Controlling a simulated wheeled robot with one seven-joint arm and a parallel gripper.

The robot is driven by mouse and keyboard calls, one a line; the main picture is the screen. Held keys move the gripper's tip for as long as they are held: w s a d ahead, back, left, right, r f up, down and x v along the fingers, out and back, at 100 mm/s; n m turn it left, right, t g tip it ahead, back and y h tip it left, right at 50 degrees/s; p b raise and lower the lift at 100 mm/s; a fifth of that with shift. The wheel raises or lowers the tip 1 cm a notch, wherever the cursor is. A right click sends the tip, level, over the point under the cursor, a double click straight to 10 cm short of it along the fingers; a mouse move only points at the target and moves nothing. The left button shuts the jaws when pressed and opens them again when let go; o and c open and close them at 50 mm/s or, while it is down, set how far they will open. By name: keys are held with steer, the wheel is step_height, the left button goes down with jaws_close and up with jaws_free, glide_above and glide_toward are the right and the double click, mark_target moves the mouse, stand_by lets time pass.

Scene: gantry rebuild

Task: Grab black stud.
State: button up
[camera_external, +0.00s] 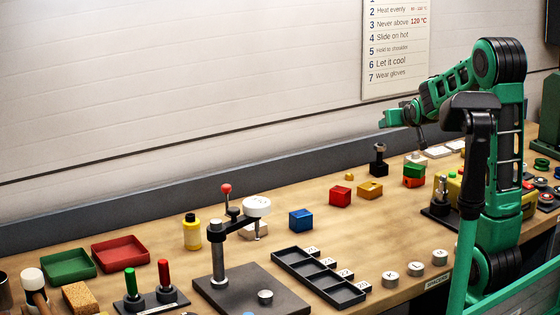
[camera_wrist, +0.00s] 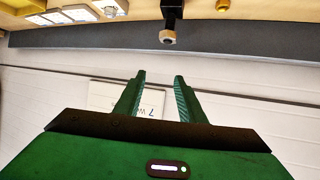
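The black stud (camera_external: 378,166) stands upright on the bench near the back, with a pale nut-like piece near its top. In the wrist view the black stud (camera_wrist: 173,13) shows at the top edge with a hexagonal tan end, beyond my fingertips. My gripper (camera_external: 386,120) is above the bench, higher than the stud and slightly to its right. In the wrist view my gripper (camera_wrist: 160,76) has two green fingers apart with nothing between them. The stud is clear of the fingers.
A red block (camera_external: 340,196) and a yellow block (camera_external: 369,190) sit in front of the stud. A stacked green and red block (camera_external: 414,174) stands to its right. White pieces (camera_external: 437,152) lie further right. The wall (camera_external: 200,80) is close behind the bench.

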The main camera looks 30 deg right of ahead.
steer(key=w+f, duration=0.1)
steer(key=w, duration=0.1)
glide_toward(380, 156)
steer(key=shift+t, duration=0.3)
steer(key=x, duration=0.4)
steer(key=shift+d+f, duration=0.15)
steer(key=shift+f, duration=0.25)
steer(key=x, duration=1)
steer(key=shift+w+d+f, duration=0.1)
steer(key=shift+w+d, duration=0.05)
steer(key=shift+w, duration=0.2)
jaws_close()
